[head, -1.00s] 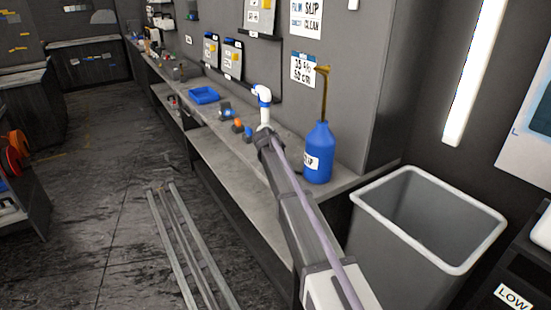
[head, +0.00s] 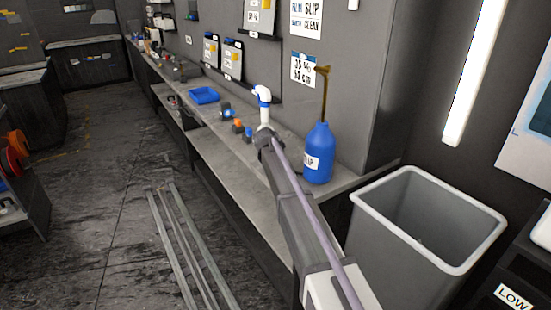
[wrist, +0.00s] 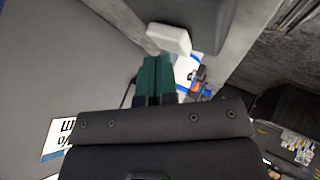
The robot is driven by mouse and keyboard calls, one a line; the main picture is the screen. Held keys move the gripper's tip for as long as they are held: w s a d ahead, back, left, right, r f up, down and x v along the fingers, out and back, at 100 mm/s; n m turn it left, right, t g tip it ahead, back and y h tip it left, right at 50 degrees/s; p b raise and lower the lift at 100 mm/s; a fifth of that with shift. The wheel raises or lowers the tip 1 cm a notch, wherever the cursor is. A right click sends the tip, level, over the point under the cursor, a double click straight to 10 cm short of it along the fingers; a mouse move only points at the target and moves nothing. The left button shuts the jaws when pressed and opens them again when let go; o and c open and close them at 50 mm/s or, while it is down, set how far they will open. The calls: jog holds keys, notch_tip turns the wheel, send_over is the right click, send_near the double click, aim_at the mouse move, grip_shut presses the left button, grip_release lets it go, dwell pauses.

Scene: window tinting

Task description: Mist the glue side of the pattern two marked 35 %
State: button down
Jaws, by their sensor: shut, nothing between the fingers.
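A blue bottle (head: 319,152) with a white label ending in "IP" and a tall brown-gold stem stands upright on the bench's near end. My arm reaches up in front of the bench, just left of the bottle. My gripper (wrist: 155,78) shows in the wrist view with its teal fingers together and nothing between them; I cannot make it out in the head view. A white sign reading 35 % 50 cm (head: 303,70) is on the wall above the bottle. I cannot make out a film pattern marked 35 %, or its glue side.
A grey open bin (head: 360,235) stands right of the bench. A blue tray (head: 204,95) and small blue and orange items (head: 237,126) lie farther along the bench. Two hung panels (head: 232,57) are on the wall. Metal rails (head: 190,245) run along the floor.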

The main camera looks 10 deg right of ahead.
jog(key=shift+f+b, duration=0.45)
jog(key=shift+b, duration=0.05)
jog(key=shift+r+p, duration=0.45)
notch_tip(320, 180, up, 6)
jog(key=p, duration=0.6)
jog(key=shift+r, duration=0.15)
jog(key=shift+f, duration=0.2)
